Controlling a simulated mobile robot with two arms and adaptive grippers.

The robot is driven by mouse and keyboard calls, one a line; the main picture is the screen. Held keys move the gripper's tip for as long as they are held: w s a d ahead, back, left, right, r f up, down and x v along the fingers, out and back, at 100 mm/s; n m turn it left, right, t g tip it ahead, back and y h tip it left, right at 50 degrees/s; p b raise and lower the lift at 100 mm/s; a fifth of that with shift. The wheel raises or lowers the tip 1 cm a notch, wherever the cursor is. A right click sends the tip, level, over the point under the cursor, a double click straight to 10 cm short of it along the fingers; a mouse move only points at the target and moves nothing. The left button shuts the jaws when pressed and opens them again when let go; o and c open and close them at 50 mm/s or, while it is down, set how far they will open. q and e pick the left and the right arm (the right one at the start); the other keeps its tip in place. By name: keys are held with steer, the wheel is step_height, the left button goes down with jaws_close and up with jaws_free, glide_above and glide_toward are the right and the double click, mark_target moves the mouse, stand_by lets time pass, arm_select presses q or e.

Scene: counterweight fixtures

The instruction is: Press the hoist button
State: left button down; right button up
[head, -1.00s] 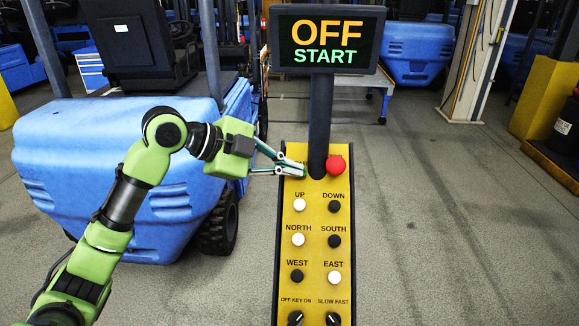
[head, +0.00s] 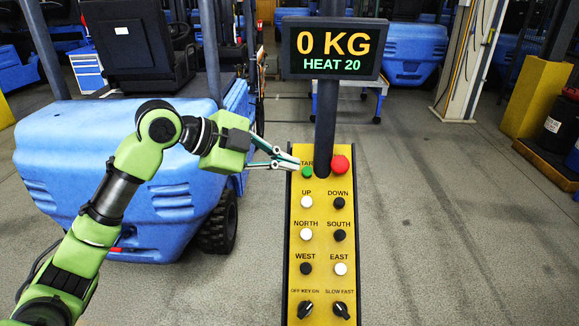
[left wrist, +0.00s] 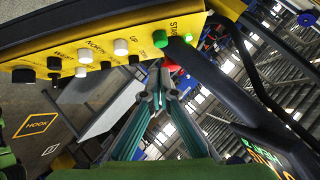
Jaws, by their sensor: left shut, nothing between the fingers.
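The yellow hoist button panel (head: 321,215) stands in front of me. It carries a green START button (head: 307,172), a red button (head: 340,163), a white UP button (head: 306,201) and a black DOWN button (head: 339,203). The display (head: 333,48) above reads "0 KG" and "HEAT 20". My left gripper (head: 296,163) is shut and empty, its tips close to the green button at its upper left. In the left wrist view the fingertips (left wrist: 160,68) point toward the panel near the green button (left wrist: 160,38); contact cannot be told. My right gripper is out of view.
White NORTH (head: 306,234) and EAST (head: 341,268) buttons and black SOUTH (head: 340,235) and WEST (head: 306,268) buttons lie lower on the panel, above two knobs. A blue forklift (head: 130,170) stands at left. The floor (head: 450,220) at right is clear.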

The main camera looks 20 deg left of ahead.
arm_select(q)
steer(key=b+v, duration=0.2)
steer(key=v, duration=0.5)
steer(key=shift+a+b, duration=0.15)
steer(key=shift+b, duration=0.15)
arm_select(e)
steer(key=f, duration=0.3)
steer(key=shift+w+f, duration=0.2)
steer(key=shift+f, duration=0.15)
arm_select(q)
steer(key=shift+w, duration=0.1)
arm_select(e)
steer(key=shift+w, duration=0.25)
